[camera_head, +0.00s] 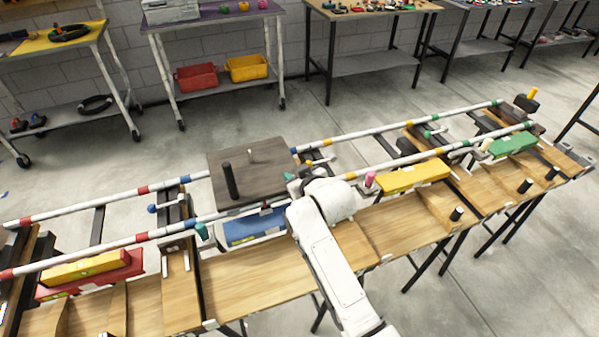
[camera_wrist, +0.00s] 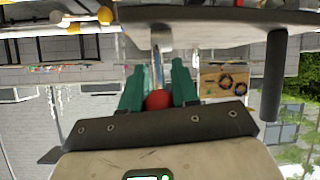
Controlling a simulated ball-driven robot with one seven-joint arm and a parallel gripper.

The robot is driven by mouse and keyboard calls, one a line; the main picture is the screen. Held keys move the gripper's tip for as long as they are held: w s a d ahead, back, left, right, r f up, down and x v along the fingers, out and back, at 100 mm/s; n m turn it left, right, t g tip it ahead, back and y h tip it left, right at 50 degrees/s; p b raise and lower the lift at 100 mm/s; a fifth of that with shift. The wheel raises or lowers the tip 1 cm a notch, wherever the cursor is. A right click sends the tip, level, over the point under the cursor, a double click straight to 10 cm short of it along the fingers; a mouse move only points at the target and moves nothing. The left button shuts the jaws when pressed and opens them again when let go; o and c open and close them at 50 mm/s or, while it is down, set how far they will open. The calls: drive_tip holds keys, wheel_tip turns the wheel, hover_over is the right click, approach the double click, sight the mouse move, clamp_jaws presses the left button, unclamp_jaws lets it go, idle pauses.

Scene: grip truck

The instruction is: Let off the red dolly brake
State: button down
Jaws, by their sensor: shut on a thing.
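The dolly (camera_head: 228,165) is a dark flat platform with a black post (camera_head: 230,180), sitting on two white rails. My gripper (camera_wrist: 158,88) has green fingers on both sides of a red ball knob (camera_wrist: 158,100), the brake knob, and is shut on it. In the wrist view the dolly's grey plate (camera_wrist: 215,30) fills the upper part, with its dark post (camera_wrist: 272,75) at the right. In the head view my white wrist is at the dolly's right front corner and hides most of my gripper and the knob.
The rails (camera_head: 100,205) carry coloured bands and run over wooden benches (camera_head: 255,275). A blue block (camera_head: 250,228) lies below the dolly, a yellow block (camera_head: 412,178) to its right, a red block (camera_head: 90,277) at the left. Work tables stand behind, across open floor.

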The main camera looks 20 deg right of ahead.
drive_tip(key=shift+w+r+g+p, duration=0.45)
drive_tip(key=shift+r+g+p, duration=0.15)
drive_tip(key=shift+g+p, duration=0.45)
drive_tip(key=shift+w+g+p, duration=0.4)
drive_tip(key=shift+g+p, duration=0.35)
drive_tip(key=shift+g, duration=0.1)
drive_tip(key=g, duration=0.1)
drive_tip(key=w+g, duration=0.1)
drive_tip(key=shift+w+f+g, duration=0.15)
drive_tip(key=shift+f+g, duration=0.05)
drive_tip(key=shift+g, duration=0.2)
drive_tip(key=shift+w+f+g, duration=0.15)
drive_tip(key=shift+w+g, duration=0.1)
drive_tip(key=shift+g, duration=0.55)
drive_tip(key=c, duration=0.9)
unclamp_jaws()
drive_tip(key=shift+w, duration=0.1)
drive_tip(key=shift+r, duration=0.2)
drive_tip(key=v, duration=1)
drive_tip(key=shift+r, duration=0.25)
